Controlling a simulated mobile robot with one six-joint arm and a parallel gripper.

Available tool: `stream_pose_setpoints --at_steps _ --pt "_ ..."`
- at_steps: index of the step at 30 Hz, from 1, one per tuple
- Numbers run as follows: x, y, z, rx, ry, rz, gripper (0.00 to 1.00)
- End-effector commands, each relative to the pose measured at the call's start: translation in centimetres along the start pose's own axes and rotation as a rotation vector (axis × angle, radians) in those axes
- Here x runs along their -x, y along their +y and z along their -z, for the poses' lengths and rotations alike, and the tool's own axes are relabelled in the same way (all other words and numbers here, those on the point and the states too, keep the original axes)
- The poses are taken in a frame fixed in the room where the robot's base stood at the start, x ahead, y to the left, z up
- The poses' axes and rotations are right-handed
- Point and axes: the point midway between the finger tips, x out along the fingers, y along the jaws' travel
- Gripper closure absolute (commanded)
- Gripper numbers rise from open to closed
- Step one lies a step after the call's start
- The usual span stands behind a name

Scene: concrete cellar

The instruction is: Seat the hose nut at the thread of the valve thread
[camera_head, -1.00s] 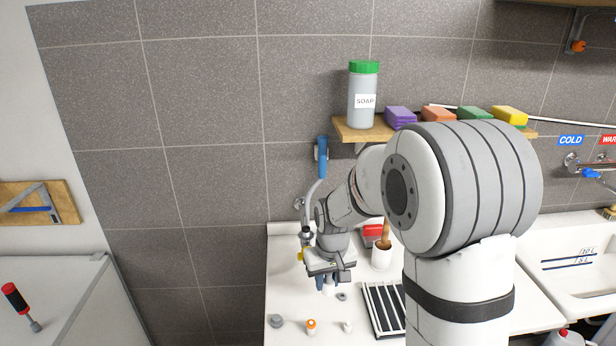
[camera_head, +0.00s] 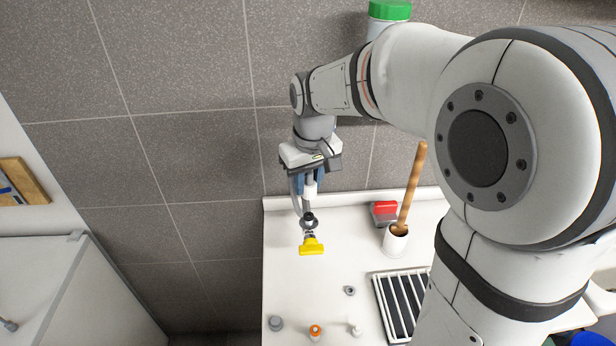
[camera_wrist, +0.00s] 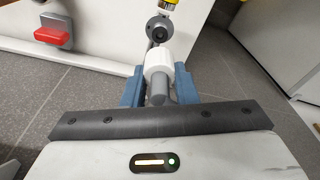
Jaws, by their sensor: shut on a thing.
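My gripper (camera_head: 309,184) is shut on the white hose nut (camera_head: 310,190), near the wall above the back of the counter. In the wrist view, the blue fingers (camera_wrist: 158,86) close on both sides of the white nut (camera_wrist: 158,62), with a grey hose end (camera_wrist: 158,92) between them. The valve thread, a dark round mouth (camera_wrist: 158,27), lies just beyond the nut and roughly in line with it. In the head view, the valve (camera_head: 309,222) with its yellow handle (camera_head: 312,248) is just below the gripper. I cannot tell whether nut and thread touch.
A red and grey box (camera_head: 384,213) and a white cup (camera_head: 396,241) with a wooden handle stand to the right. A dark slatted rack (camera_head: 400,300) and several small fittings, including an orange-topped one (camera_head: 315,332), lie in front.

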Motion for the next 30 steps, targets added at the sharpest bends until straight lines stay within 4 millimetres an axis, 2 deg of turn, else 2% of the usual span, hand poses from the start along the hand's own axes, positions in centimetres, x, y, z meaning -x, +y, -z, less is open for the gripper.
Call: stream_pose_setpoints --at_steps 8,24,30 --pt "-0.6 -0.1 -0.1 0.003 0.0 0.0 0.96" --pt "-5.2 -0.1 -0.6 0.003 0.0 0.0 0.96" --pt "-5.9 -0.1 -0.7 0.003 0.0 0.0 0.96"
